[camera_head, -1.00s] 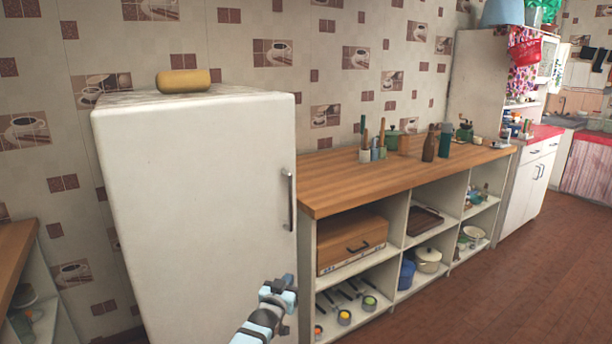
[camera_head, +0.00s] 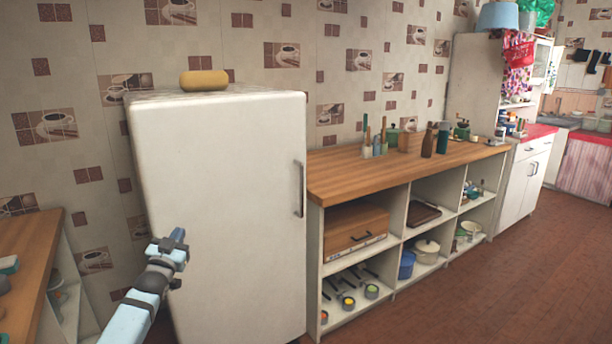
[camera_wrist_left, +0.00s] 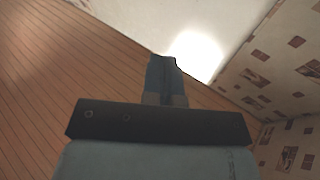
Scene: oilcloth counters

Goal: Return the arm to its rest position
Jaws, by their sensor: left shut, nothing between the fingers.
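My left gripper (camera_head: 174,243) is in front of the lower left part of the white fridge (camera_head: 225,200) in the head view. It is shut and empty, with its arm coming up from the bottom left. In the left wrist view the closed fingers (camera_wrist_left: 165,75) stand together, with brown floorboards behind them and a bright pale surface ahead. My right gripper is in neither view.
A yellow roll-shaped object (camera_head: 204,80) lies on top of the fridge. A wooden counter (camera_head: 400,165) with open shelves stands right of the fridge. Another wooden-topped counter (camera_head: 25,245) stands at the left edge. The brown floor (camera_head: 500,270) at right is clear.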

